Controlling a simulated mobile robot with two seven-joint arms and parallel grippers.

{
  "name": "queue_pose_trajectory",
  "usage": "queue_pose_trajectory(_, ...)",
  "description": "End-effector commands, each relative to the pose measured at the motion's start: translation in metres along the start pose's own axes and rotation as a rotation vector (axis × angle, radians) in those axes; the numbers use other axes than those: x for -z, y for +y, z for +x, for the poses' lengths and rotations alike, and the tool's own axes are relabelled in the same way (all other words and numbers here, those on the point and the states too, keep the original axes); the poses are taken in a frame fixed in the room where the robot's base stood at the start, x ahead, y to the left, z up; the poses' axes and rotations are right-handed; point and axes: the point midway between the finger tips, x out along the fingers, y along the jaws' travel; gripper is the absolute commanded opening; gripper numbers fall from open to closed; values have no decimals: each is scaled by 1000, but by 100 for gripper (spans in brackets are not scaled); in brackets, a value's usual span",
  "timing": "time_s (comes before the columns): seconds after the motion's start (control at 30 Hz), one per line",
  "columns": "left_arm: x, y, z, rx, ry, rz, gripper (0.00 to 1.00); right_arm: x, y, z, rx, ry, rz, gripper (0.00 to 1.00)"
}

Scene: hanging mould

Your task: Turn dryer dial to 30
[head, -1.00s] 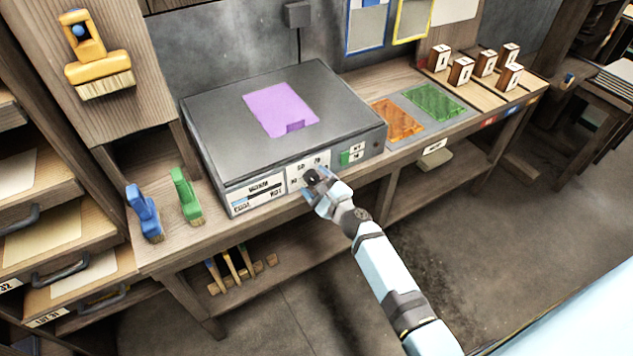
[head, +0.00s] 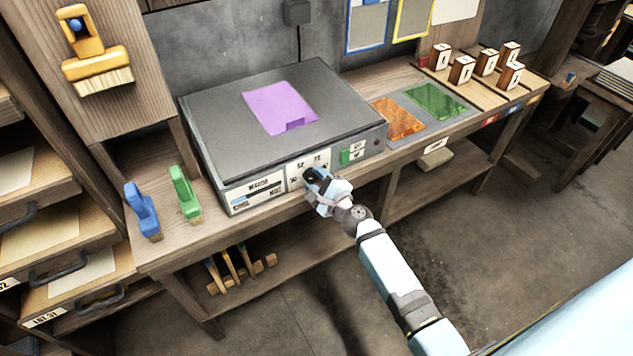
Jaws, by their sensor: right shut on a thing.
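The dryer (head: 225,125) is a grey box on the wooden bench, with a purple sheet (head: 281,107) on its top. Its front panel (head: 262,192) carries labels, a green switch (head: 346,157) and a dark dial (head: 309,174) on a white plate with small numbers around it. My right gripper (head: 312,180) is at the front panel, shut on the dial. Its fingers cover part of the dial and of the scale, so I cannot read the dial's setting. My left gripper is not in view.
Blue (head: 142,212) and green (head: 185,193) brushes stand left of the dryer. Orange (head: 398,118) and green (head: 435,101) sheets lie to its right, with several numbered blocks (head: 462,70) beyond. Open drawers (head: 75,275) stick out at left. The floor in front of the bench is clear.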

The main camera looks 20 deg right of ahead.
Motion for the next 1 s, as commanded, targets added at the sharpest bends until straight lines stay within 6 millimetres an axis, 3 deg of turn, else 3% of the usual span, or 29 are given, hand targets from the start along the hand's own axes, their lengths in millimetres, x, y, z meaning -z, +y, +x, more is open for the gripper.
queue_pose_trajectory(0.6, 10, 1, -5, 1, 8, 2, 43, -2, -1, 0, -37, 43, -545, 19)
queue_pose_trajectory(1.0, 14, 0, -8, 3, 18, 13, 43, -2, 0, 0, -48, 56, -720, 19)
